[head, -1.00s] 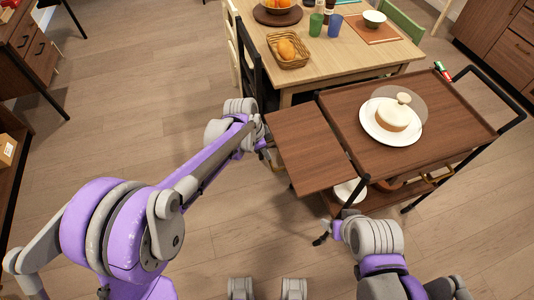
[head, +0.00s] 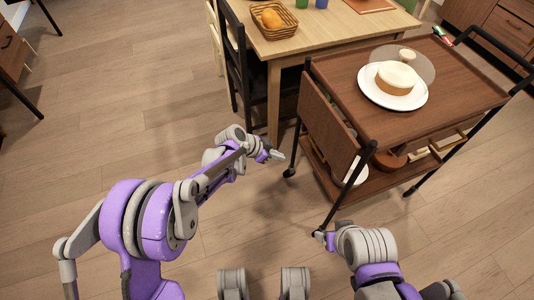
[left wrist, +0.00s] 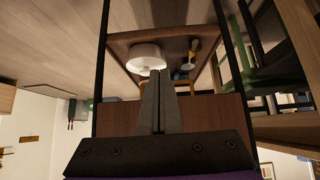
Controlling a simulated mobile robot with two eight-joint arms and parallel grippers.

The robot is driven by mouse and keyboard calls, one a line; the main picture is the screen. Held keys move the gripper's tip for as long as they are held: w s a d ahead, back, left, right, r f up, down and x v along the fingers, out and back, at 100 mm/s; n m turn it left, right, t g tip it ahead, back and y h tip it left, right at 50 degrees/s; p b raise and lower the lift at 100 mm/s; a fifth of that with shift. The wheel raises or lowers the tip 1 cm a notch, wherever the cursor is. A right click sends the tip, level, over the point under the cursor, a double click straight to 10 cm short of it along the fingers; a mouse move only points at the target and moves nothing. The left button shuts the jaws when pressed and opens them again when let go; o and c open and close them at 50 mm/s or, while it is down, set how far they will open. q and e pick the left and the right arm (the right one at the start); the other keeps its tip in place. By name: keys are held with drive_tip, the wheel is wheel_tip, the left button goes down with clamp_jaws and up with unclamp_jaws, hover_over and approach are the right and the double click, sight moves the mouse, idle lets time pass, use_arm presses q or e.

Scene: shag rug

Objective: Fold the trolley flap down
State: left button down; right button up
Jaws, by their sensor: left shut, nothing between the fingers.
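The trolley (head: 450,85) is brown wood with a black frame. Its flap (head: 326,122) hangs down steeply at the trolley's left end, below the level of the top. A brown panel that looks like the flap (left wrist: 215,112) also shows behind the fingers in the left wrist view. My left gripper (head: 279,155) is shut and empty, left of the flap and apart from it in the head view. Its closed fingers show in the left wrist view (left wrist: 158,100). My right gripper (head: 322,235) is low near the trolley's front leg; its fingers are too small to judge.
A plate (head: 393,98) with a cake and a clear cover stands on the trolley top. A dining table (head: 340,30) with a bread basket (head: 273,20) and a black chair (head: 240,70) are behind. Floor on the left is free.

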use_arm(q)
drive_tip(key=w+d+f+b, duration=0.2)
drive_tip(key=d+f, duration=0.1)
drive_tip(key=d, duration=0.3)
drive_tip(key=w+d+f+b, duration=0.1)
drive_tip(key=w+d+f, duration=0.1)
drive_tip(key=d, duration=0.4)
drive_tip(key=shift+d+f+b, duration=0.25)
drive_tip(key=shift+f+b, duration=0.1)
drive_tip(key=shift+f, duration=0.3)
use_arm(e)
drive_tip(key=shift+w+f, duration=0.15)
drive_tip(key=shift+f, duration=1)
drive_tip(key=shift+w+f, duration=0.15)
drive_tip(key=shift+f, duration=0.95)
